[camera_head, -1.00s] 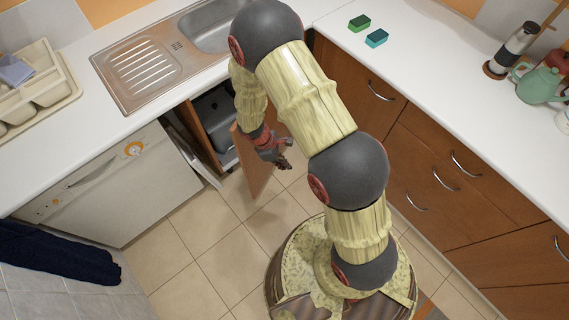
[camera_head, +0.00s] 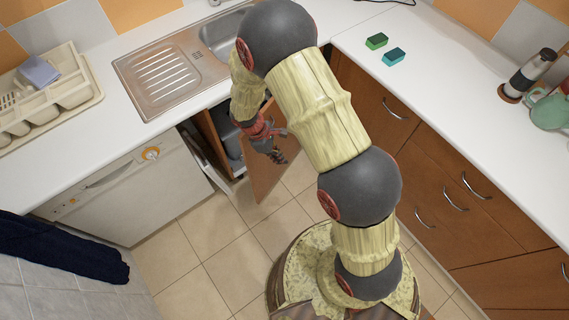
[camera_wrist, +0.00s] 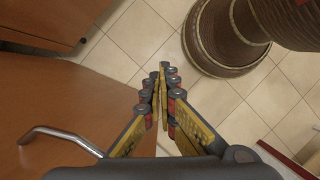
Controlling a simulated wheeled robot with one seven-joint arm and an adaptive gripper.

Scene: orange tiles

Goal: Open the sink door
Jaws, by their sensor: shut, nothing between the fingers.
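The sink door (camera_head: 262,182) is a brown wooden panel standing partly open under the sink (camera_head: 215,40). In the wrist view, the door (camera_wrist: 75,110) fills the lower left, with a curved metal handle (camera_wrist: 60,134) on its face. My gripper (camera_head: 281,158) is at the door's upper part in the head view, partly over it. In the wrist view my gripper (camera_wrist: 164,72) has its fingers together with nothing between them, right of the door and apart from the handle. Whether the gripper touches the door cannot be told. My arm hides part of the sink and cabinet.
The cabinet opening shows a dark grey container (camera_head: 230,138) inside. A white dishwasher (camera_head: 130,195) stands to the left. Drawers (camera_head: 440,180) with metal handles line the right. Tiled floor (camera_head: 215,260) is clear in front. A dark cloth (camera_head: 60,250) hangs at lower left.

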